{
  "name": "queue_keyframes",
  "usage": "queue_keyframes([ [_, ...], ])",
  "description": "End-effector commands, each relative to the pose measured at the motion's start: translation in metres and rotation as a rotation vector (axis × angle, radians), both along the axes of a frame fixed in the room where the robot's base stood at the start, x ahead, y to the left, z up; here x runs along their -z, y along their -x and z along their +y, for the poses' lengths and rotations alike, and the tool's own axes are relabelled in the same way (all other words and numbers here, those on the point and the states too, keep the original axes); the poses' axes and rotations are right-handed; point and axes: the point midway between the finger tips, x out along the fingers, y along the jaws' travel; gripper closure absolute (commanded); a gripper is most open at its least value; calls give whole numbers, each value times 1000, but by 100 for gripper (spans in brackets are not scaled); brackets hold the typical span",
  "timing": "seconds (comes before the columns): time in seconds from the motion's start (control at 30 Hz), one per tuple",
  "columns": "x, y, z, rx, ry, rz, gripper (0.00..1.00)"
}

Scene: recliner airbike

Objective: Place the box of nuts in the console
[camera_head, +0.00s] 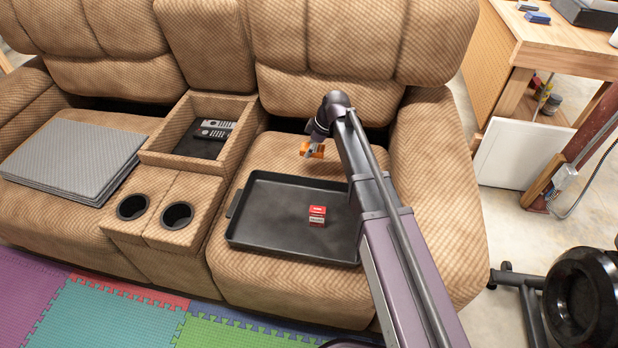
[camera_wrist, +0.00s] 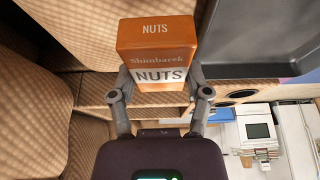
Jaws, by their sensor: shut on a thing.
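An orange box of nuts (camera_wrist: 157,48) with a white band is held between the two fingers of my gripper (camera_wrist: 160,92) in the wrist view. The console (camera_head: 158,158) is the open padded compartment between the two seats, left of my gripper. Two dark remotes (camera_head: 213,128) lie inside it toward the back.
A dark tray (camera_head: 240,238) with a small red box (camera_head: 317,216) sits on the right seat. Two cup holders (camera_head: 154,212) are in front of the console. Grey flat panels (camera_head: 72,155) lie stacked on the left seat. The console's front part is clear.

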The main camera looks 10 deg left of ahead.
Motion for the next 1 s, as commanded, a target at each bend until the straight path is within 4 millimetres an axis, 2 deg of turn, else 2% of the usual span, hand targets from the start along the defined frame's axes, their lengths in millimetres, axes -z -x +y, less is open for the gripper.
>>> queue_keyframes([
  [0.03,8,0,0,0,0,0,91],
  [0.5,51,0,0,0,0,1,91],
  [1.0,55,0,0,0,0,1,91],
])
